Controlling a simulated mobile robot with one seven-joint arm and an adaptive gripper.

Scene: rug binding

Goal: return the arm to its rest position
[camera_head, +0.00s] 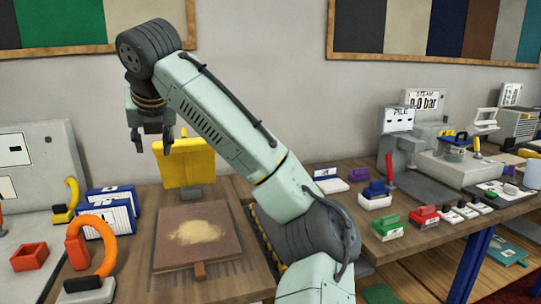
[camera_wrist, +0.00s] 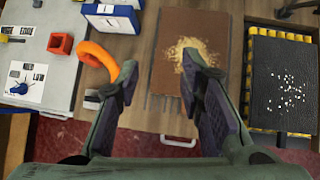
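My arm reaches up and to the left across the middle of the head view. My gripper (camera_head: 152,140) hangs at its end, pointing down, high above the wooden table. In the wrist view my gripper (camera_wrist: 160,85) shows its two dark fingers spread well apart with nothing between them. It is open and empty. Below it lies a brown board (camera_wrist: 167,65) with a pile of tan powder on it. The board (camera_head: 172,262) also shows in the head view, under and in front of the gripper. My arm hides part of the table to the right of the board.
An orange curved handle (camera_head: 108,245) and blue-white boxes (camera_head: 122,198) stand left of the board. A yellow panel (camera_head: 190,165) stands behind it. A dark tray with white bits (camera_wrist: 280,85) lies to its right. Coloured blocks and machines fill the right table (camera_head: 432,238).

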